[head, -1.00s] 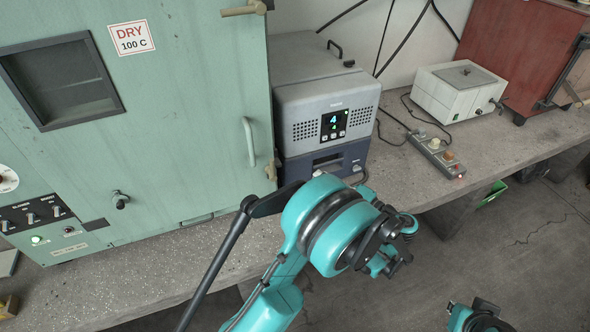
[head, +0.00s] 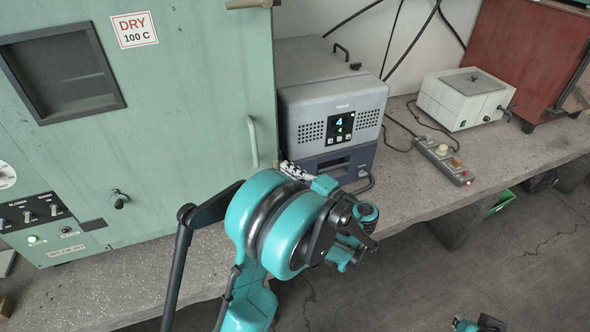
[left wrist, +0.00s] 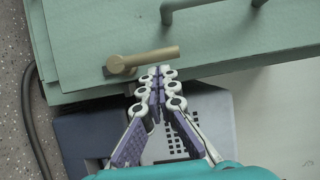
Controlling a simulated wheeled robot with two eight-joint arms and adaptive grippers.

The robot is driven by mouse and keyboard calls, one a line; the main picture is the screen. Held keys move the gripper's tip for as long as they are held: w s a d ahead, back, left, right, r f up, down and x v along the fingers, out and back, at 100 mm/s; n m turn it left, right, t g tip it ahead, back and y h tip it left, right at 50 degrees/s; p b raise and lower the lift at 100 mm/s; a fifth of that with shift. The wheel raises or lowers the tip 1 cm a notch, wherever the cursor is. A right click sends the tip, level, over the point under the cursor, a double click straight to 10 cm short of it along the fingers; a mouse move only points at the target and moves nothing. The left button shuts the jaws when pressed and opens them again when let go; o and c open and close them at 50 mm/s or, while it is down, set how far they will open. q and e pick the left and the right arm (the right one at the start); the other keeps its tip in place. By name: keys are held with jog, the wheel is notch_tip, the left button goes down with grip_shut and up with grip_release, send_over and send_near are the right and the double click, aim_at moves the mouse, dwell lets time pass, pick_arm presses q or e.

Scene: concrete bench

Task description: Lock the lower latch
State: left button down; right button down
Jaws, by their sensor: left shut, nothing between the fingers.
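The lower latch (left wrist: 145,58) shows in the left wrist view as a tan lever on a round pivot at the edge of the green oven door (left wrist: 90,40). Its lever points right in that view. In the head view it is hidden behind my left arm and fingers. The upper latch (head: 250,3) is a tan lever at the head view's top edge. My left gripper (left wrist: 164,74) is shut and empty, its white and purple fingertips just below the lever. I cannot tell whether they touch it. In the head view the left gripper (head: 292,170) is partly hidden by my wrist.
A grey-blue instrument (head: 318,98) stands close to the right of the green oven (head: 190,90). The door handle (head: 252,142) is near the latch. A power strip (head: 443,161) and white box (head: 466,98) sit farther right on the concrete bench (head: 400,206).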

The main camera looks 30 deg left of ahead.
pick_arm(q)
jog(key=shift+s+a+r+n+h+p, duration=0.2)
jog(key=shift+s+r+n+h+p, duration=0.1)
jog(key=shift+n+p, duration=0.25)
dwell(0.4)
jog(key=s+a+f+n+t+h+p, duration=0.2)
jog(key=s+a+n+h, duration=0.3)
jog(key=n, duration=0.6)
jog(key=shift+s+t+h+p, duration=0.3)
jog(key=shift+t+h+p, duration=0.4)
jog(key=shift+h+p, duration=0.15)
jog(key=shift+f, duration=0.2)
dwell(0.5)
jog(key=v, duration=1.2)
